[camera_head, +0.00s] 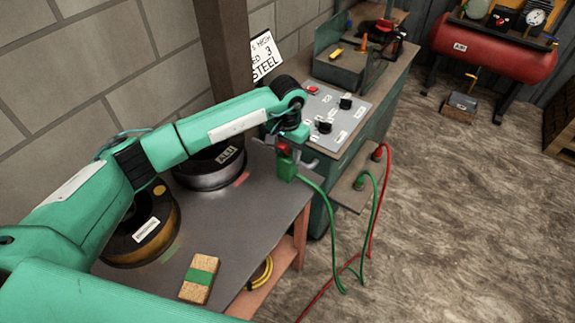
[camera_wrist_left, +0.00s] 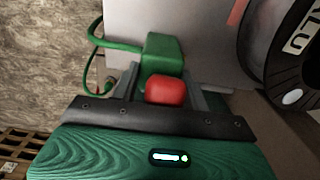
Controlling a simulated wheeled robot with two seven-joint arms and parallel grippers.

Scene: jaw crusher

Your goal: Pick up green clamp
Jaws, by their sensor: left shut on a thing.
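The green clamp (camera_head: 287,168) is a small green block with a red part on top and a green cable hanging from it, at the right edge of the grey table. In the left wrist view, the green clamp (camera_wrist_left: 162,52) shows just past the fingers, with its red part (camera_wrist_left: 165,91) between them. My left gripper (camera_head: 284,150) points down and is shut on the clamp. I cannot tell whether the clamp touches the table. My right gripper is not in view.
Two spools, one labelled ALU (camera_head: 212,172) and one yellowish (camera_head: 146,232), stand on the table (camera_head: 232,262) near my left arm. A brown block with a green band (camera_head: 199,279) lies in front. A control panel (camera_head: 330,113) stands behind. Red and green cables reach the floor.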

